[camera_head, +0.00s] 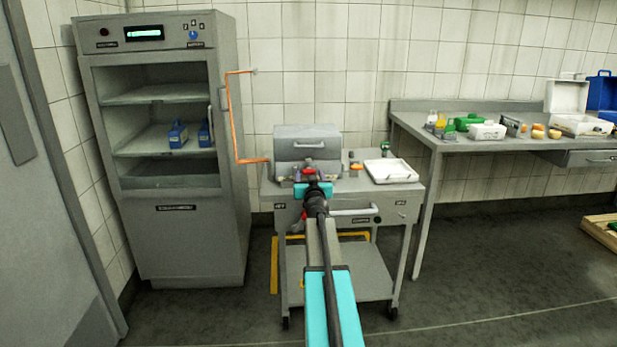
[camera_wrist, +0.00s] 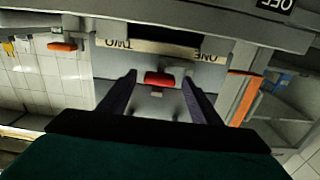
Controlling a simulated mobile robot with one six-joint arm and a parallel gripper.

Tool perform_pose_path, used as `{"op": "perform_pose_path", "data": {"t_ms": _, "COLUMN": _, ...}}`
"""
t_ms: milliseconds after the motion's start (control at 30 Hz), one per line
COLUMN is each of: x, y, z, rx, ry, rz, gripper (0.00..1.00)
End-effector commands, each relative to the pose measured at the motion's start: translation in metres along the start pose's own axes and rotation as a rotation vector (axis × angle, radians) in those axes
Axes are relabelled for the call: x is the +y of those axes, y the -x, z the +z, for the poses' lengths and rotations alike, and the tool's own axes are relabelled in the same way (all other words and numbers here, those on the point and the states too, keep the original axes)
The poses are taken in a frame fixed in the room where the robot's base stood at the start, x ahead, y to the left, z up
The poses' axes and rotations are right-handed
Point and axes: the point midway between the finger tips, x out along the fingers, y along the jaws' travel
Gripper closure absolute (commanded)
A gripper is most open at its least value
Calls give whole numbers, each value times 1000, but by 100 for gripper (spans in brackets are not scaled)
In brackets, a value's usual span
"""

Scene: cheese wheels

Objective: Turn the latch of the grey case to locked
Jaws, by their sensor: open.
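The grey case (camera_head: 307,145) stands on the left part of a grey trolley top, with a handle on its front. A small red piece (camera_head: 309,171), which looks like its latch, sits low at the front. In the wrist view the red piece (camera_wrist: 159,79) is centred between the fingers, and upside-down labels ONE and TWO show above it. My gripper (camera_head: 311,178) is at the front of the case, and in the wrist view (camera_wrist: 160,77) its two dark fingers are apart and empty. I cannot tell whether they touch the red piece, nor which position it is in.
A white tray (camera_head: 391,171) and small items lie right of the case on the trolley (camera_head: 375,188). An orange bar frame (camera_head: 233,125) stands close on the left, beside a grey cabinet (camera_head: 170,235). A bench (camera_head: 420,125) with several items is at the right.

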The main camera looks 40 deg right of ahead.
Motion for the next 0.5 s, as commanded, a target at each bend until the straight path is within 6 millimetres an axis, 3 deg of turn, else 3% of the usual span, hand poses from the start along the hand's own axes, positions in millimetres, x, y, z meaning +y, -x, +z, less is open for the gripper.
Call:
{"op": "perform_pose_path", "data": {"t_ms": 67, "x": 0, "y": 0, "z": 0, "rx": 0, "ry": 0, "rz": 0, "gripper": 46}}
{"op": "perform_pose_path", "data": {"t_ms": 300, "x": 0, "y": 0, "z": 0, "rx": 0, "ry": 0, "rz": 0, "gripper": 84}}
{"op": "perform_pose_path", "data": {"t_ms": 500, "x": -2, "y": 0, "z": 0, "rx": 0, "ry": -7, "rz": -2, "gripper": 83}}
